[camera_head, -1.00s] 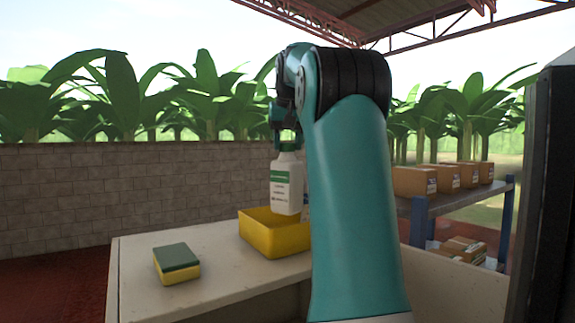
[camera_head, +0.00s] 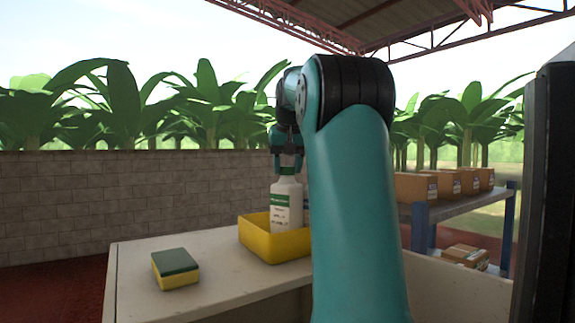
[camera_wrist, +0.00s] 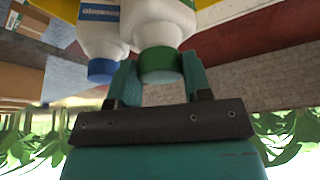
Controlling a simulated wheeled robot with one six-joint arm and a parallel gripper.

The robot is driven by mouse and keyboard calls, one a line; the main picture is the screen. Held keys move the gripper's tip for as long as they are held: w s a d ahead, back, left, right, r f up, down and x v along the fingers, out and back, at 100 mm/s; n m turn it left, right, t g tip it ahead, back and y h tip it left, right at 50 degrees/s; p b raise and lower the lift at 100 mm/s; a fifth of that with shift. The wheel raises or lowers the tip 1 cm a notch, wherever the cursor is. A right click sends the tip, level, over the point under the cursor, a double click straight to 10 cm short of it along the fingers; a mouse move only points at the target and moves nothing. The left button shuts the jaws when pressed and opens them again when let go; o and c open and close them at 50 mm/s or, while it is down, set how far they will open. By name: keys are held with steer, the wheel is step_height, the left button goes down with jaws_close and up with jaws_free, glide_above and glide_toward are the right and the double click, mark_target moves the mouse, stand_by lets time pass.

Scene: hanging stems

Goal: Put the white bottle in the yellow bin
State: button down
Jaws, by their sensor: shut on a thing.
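The white bottle (camera_head: 286,207) with a green label band hangs upright from my gripper (camera_head: 287,168), which is shut on its top. In the wrist view, my gripper (camera_wrist: 158,82) holds the bottle's green cap (camera_wrist: 160,64) between its fingers. The yellow bin (camera_head: 268,243) stands on the table, and the bottle's lower part is inside it, behind the front wall. Whether the bottle touches the bin floor is hidden. A second white bottle with a blue cap (camera_wrist: 102,70) shows beside it in the wrist view; in the head view it is mostly hidden by my arm.
A green and yellow sponge (camera_head: 176,268) lies on the pale table (camera_head: 215,285), left of the bin. Cardboard boxes (camera_head: 416,187) sit on a shelf (camera_head: 455,205) at the right. A block wall (camera_head: 120,200) stands behind. The table between sponge and bin is clear.

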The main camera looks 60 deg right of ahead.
steer(key=c, duration=0.5)
jaws_free()
steer(key=shift+c, duration=0.2)
steer(key=p+v, duration=0.7)
steer(key=v, duration=0.6)
steer(key=shift+r, duration=0.15)
steer(key=shift+w, duration=0.15)
